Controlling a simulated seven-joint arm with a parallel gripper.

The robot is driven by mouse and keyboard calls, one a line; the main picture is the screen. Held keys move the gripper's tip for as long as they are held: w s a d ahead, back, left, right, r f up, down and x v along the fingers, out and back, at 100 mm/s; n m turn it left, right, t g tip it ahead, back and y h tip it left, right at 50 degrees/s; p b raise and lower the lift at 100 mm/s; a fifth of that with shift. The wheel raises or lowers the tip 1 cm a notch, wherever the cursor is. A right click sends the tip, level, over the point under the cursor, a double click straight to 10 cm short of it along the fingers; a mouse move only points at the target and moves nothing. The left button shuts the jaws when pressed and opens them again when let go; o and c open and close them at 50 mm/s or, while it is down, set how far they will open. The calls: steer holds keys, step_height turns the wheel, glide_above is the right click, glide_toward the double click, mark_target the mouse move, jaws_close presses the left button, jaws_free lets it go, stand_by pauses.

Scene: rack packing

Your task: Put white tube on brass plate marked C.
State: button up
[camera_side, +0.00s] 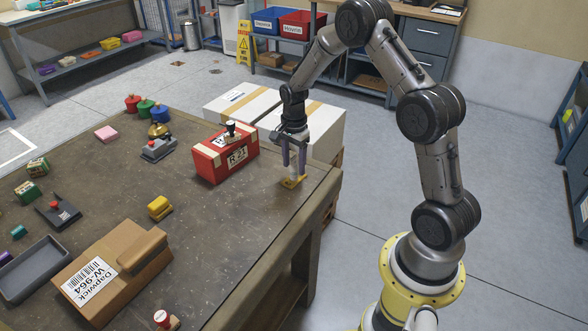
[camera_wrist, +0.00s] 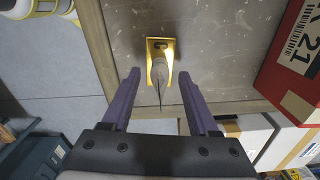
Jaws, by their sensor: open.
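The brass plate (camera_side: 292,182) lies near the right edge of the table. In the wrist view, the plate (camera_wrist: 154,44) shows a dark C. The white tube (camera_side: 294,171) stands on this plate, roughly upright. In the wrist view, the tube (camera_wrist: 159,72) looks grey-white and narrows toward the camera; its foot covers part of the plate. My gripper (camera_side: 293,166) is open above the plate, with its purple fingers on either side of the tube's upper part. In the wrist view, gaps show between the fingers of my gripper (camera_wrist: 159,75) and the tube.
A red box (camera_side: 225,153) marked R 21, with a black-handled stamp (camera_side: 231,130) on top, stands left of the gripper. A large white carton (camera_side: 325,128) stands beyond the table edge. A yellow block (camera_side: 159,206) and a brown carton (camera_side: 115,265) lie farther left. Table around the plate is bare.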

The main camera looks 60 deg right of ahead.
step_height(320, 180, up, 10)
steer(key=shift+f, duration=0.25)
steer(key=s+a+r+n+t, duration=0.2)
steer(key=s+a+r+n, duration=0.3)
steer(key=a+r, duration=0.3)
steer(key=s+a+r+n+t, duration=0.1)
steer(key=s+a+r+n, duration=0.1)
steer(key=s+n, duration=0.3)
steer(key=s+a+r+n+t, duration=0.1)
steer(key=s+a+n, duration=0.3)
steer(key=s, duration=0.4)
steer(key=s+a+r+n+t, duration=0.1)
steer(key=s+a+r+n, duration=0.2)
steer(key=s+n, duration=0.2)
steer(key=shift+s+a+r+n+t, duration=0.3)
steer(key=shift+s+n, duration=0.1)
steer(key=shift+s, duration=0.4)
